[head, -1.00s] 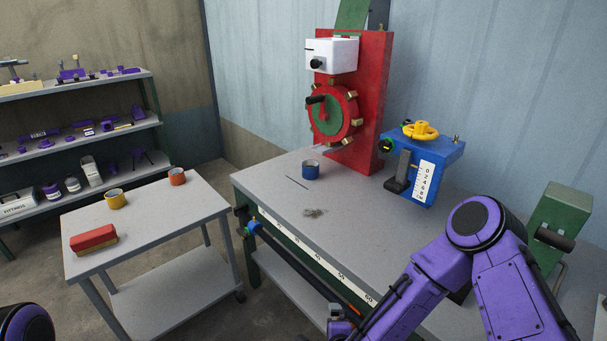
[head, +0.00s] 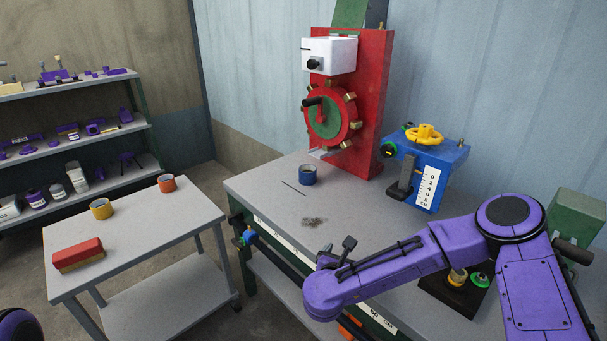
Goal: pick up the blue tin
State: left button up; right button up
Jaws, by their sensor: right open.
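The blue tin (head: 308,175) stands upright on the grey workbench (head: 262,190), in front of the red machine. It looks open at the top and nothing touches it. My right arm reaches in from the right over the bench. My right gripper (head: 338,249) is small and partly hidden by its wrist; it is open, empty, and apart from the tin, nearer to me and slightly right of it. My left gripper is out of view; only a purple part of that arm shows at the bottom left.
The red machine (head: 378,105) with a handwheel stands behind the tin. A blue device (head: 428,165) with a yellow wheel stands to its right. A small pile of shavings (head: 313,221) lies in front. A side table (head: 140,240) holds a yellow tin (head: 101,208), an orange tin (head: 167,183) and a red-topped brush (head: 78,254).

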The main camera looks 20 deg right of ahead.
aim_at(308, 175)
jog(key=i, duration=1.3)
